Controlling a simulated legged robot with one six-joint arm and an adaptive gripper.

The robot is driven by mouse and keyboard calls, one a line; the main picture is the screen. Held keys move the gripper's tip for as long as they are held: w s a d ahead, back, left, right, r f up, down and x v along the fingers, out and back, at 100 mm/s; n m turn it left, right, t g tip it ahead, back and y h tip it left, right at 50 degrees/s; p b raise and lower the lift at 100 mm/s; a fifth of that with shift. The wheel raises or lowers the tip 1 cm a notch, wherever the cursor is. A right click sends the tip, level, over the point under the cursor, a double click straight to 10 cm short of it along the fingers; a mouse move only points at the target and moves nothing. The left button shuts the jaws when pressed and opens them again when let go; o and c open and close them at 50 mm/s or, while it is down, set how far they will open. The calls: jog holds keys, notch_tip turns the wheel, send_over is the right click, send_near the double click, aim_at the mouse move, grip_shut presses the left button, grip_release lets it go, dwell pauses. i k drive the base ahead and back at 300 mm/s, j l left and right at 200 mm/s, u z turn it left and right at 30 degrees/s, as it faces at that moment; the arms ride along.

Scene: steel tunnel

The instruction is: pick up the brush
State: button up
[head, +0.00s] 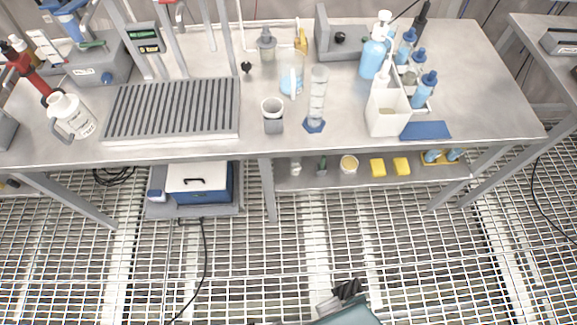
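I cannot pick out a brush with certainty among the many small items on the steel table (200,152). My gripper (347,289) shows as a dark shape at the bottom of the head view, low over the grated floor and well in front of the table. It is apart from all the table items. Its fingers are too small and dark to tell whether they are open or shut.
The ribbed rack (172,110), a white jug (72,117), a grey cup (272,116), a glass cylinder (317,95) and a white caddy (386,112) crowd the table. A lower shelf (300,182) holds small items.

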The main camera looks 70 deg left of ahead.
aim_at(323, 157)
jog(key=u, duration=2.25)
jog(key=k+j+z, duration=0.1)
jog(key=j+z, duration=0.25)
jog(key=z, duration=0.15)
jog(key=k+j+z, duration=0.15)
jog(key=j+z, duration=0.2)
jog(key=z, duration=0.15)
jog(key=i+j, duration=0.3)
jog(key=i, duration=0.15)
